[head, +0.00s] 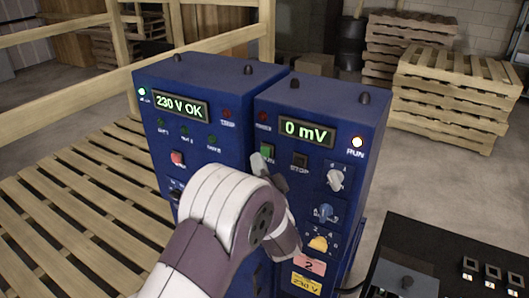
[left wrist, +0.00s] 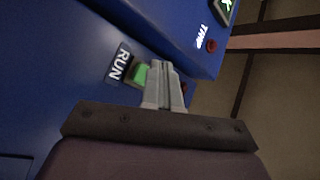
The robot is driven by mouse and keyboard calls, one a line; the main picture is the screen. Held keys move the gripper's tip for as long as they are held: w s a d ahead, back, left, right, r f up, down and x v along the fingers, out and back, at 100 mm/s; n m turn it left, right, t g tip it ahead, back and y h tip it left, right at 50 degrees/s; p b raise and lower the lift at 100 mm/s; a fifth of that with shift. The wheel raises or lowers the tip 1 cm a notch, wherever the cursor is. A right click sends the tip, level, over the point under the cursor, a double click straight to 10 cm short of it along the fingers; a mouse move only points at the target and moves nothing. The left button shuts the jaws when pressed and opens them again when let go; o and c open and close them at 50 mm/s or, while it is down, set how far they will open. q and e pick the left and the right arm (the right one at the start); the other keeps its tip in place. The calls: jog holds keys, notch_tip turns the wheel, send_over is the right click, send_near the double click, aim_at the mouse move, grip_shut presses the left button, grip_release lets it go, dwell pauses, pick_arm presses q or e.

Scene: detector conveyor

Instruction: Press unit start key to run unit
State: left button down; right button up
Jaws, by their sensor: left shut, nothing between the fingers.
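The right-hand blue unit (head: 320,107) has a display (head: 307,131) reading "0 mV" and a bright lamp (head: 357,142) above the word RUN. Its green start key (head: 267,150), labelled RUN, sits left of a dark STOP key (head: 299,161). The green key also shows in the left wrist view (left wrist: 140,76), partly covered by my fingers. My left gripper (head: 259,163) is shut and empty, its tips at the key's lower left edge in the head view. I cannot tell whether they touch the key. My right gripper is not in view.
A second blue unit (head: 215,75) on the left reads "230 V OK". Knobs (head: 336,180) line the right unit's front below the keys. A black box with switches (head: 450,250) stands at lower right. Wooden rails and pallets (head: 455,95) stand around.

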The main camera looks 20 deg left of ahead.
pick_arm(q)
jog(key=s, duration=0.5)
jog(key=shift+a+p, duration=0.2)
jog(key=shift+p, duration=0.15)
dwell(0.7)
